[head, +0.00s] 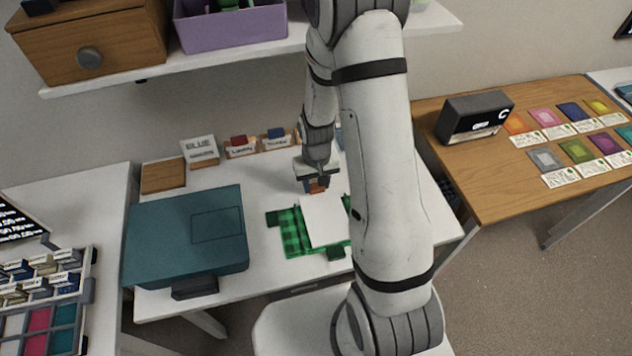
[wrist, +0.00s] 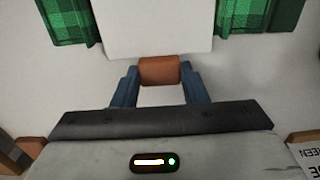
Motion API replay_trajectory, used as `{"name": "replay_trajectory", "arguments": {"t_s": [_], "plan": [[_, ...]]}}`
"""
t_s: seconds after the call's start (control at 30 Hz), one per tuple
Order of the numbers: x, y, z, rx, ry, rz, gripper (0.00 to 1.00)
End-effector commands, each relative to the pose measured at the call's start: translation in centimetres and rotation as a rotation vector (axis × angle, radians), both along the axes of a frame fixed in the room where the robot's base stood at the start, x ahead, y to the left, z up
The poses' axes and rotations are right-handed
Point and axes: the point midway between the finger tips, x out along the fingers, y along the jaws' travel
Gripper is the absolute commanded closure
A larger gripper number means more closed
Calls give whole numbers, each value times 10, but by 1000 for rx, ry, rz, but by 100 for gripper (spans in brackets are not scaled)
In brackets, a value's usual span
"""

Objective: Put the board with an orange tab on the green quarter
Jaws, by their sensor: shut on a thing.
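The white board (head: 323,218) has an orange-brown tab (wrist: 160,71) at its edge. My gripper (head: 317,186) is shut on this tab, with one blue finger on each side in the wrist view. The board lies flat over the middle of the green plaid quarter (head: 292,233). Green cloth shows on both sides of the white board (wrist: 155,30) in the wrist view. I cannot tell whether the board touches the cloth or is held just above it. My arm hides part of the cloth's right side in the head view.
A teal box (head: 185,240) stands left of the cloth. A wooden block (head: 163,176), a sign reading BLUE (head: 200,148) and labelled card holders (head: 242,147) line the back. A shelf with a purple bin (head: 235,25) hangs above. The white table (head: 265,285) is bare in front.

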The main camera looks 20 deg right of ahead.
Motion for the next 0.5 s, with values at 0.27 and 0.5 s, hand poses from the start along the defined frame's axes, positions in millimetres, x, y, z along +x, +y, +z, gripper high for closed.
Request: {"name": "replay_trajectory", "arguments": {"t_s": [0.27, 0.5], "plan": [[0, 0, -7, 0, 0, 1, 88], [0, 1, -11, 0, 0, 1, 60]]}}
